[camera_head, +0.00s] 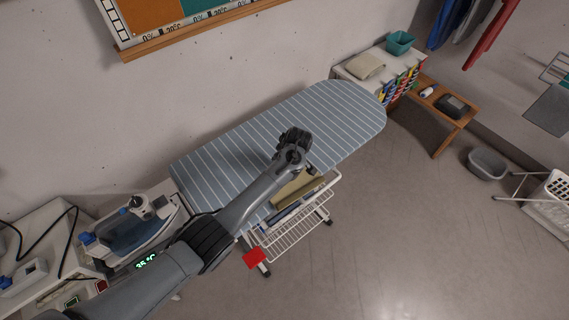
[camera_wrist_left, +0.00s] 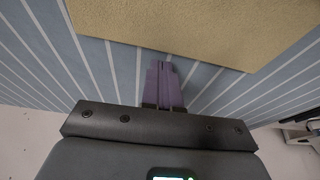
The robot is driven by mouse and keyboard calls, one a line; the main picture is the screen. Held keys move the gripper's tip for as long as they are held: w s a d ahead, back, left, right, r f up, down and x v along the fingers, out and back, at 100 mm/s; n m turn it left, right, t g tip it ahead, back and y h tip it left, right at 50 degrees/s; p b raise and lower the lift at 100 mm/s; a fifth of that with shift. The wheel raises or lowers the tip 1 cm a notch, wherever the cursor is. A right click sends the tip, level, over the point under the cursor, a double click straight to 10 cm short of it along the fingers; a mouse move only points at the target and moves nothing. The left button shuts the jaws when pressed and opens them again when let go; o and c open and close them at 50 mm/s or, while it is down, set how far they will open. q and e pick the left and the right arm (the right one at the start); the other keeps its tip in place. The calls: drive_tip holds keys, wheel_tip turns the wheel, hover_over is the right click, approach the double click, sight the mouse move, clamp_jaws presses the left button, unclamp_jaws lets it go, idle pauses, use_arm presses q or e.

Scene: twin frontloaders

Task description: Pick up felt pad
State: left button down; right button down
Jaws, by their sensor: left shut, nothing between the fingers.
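A flat tan pad, which looks like the felt pad (camera_wrist_left: 190,25), lies over the blue striped ironing board (camera_wrist_left: 40,60) in the left wrist view. In the head view, tan material (camera_head: 292,190) shows at the board's near edge, partly behind my arm; I cannot tell how it rests there. My left gripper (camera_head: 312,171) is over the board's near side, largely hidden by its own wrist. Its purple fingers (camera_wrist_left: 165,68) are together and empty, their tips just short of the pad's edge in the picture. My right gripper is not in view.
A wire rack (camera_head: 290,235) stands below the board's near edge, with a red piece (camera_head: 255,258) at its corner. An iron (camera_head: 140,230) stands at the left. A drawer unit with a folded beige cloth (camera_head: 365,66) and a teal bin (camera_head: 400,43) is behind.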

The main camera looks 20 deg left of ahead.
use_arm(q)
drive_tip(key=a, duration=0.1)
drive_tip(key=w+a, duration=0.1)
drive_tip(key=shift+w+a, duration=0.15)
drive_tip(key=shift+a, duration=0.15)
drive_tip(key=shift+w+r, duration=0.15)
drive_tip(key=shift+r, duration=0.75)
drive_tip(key=v, duration=0.6)
drive_tip(key=shift+s+d+r, duration=0.25)
drive_tip(key=shift+r, duration=0.05)
drive_tip(key=c, duration=1.7)
unclamp_jaws()
drive_tip(key=shift+s+d+r, duration=0.1)
drive_tip(key=shift+d+r, duration=0.05)
drive_tip(key=shift+r, duration=0.2)
drive_tip(key=o, duration=0.5)
drive_tip(key=shift+d+r, duration=0.1)
drive_tip(key=shift+r, duration=0.2)
drive_tip(key=o, duration=0.6)
drive_tip(key=shift+c, duration=0.2)
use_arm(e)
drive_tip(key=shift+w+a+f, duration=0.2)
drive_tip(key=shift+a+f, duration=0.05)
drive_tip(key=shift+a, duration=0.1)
